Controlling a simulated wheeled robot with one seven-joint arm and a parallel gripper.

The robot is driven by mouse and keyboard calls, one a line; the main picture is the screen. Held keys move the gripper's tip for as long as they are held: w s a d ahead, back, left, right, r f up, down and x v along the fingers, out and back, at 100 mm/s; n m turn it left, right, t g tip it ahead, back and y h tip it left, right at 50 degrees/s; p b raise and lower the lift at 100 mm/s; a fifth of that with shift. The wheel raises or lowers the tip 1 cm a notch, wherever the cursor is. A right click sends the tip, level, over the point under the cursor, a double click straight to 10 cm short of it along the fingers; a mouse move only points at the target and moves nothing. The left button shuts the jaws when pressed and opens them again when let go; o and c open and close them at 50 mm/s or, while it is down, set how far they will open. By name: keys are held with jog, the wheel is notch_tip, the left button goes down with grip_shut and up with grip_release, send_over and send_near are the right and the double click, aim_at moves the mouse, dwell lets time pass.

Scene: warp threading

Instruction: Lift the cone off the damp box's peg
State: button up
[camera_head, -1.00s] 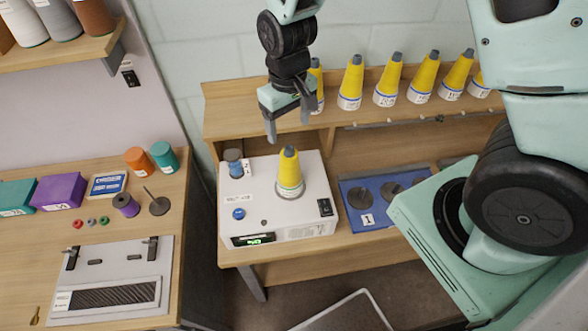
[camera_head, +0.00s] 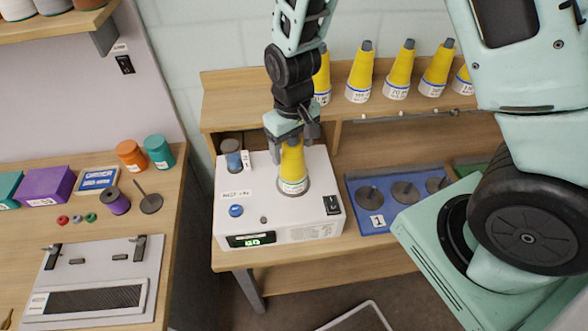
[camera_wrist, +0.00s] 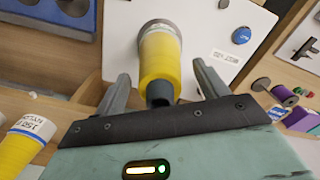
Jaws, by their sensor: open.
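The yellow cone (camera_head: 292,169) stands upright on the white damp box (camera_head: 315,215), its pale lower band on a round metal seat. The peg is hidden inside the cone. My gripper (camera_head: 292,136) is above the box, at the upper part of the cone, with its jaws open. In the wrist view the cone (camera_wrist: 159,66) lies between the two spread fingers of my gripper (camera_wrist: 160,90), with a visible gap on each side. The cone's dark tip points toward the palm.
Several yellow cones (camera_head: 360,75) stand on the shelf behind. A blue tray (camera_head: 376,222) with dark pegs is right of the box. A small blue spool (camera_head: 232,156) stands on the box's back left. A side table with purple box (camera_head: 47,186) is at left.

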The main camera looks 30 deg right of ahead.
jog(key=c, duration=0.9)
jog(key=shift+r, duration=0.15)
notch_tip(320, 180, up, 8)
jog(key=p, duration=0.6)
jog(key=shift+p, duration=0.4)
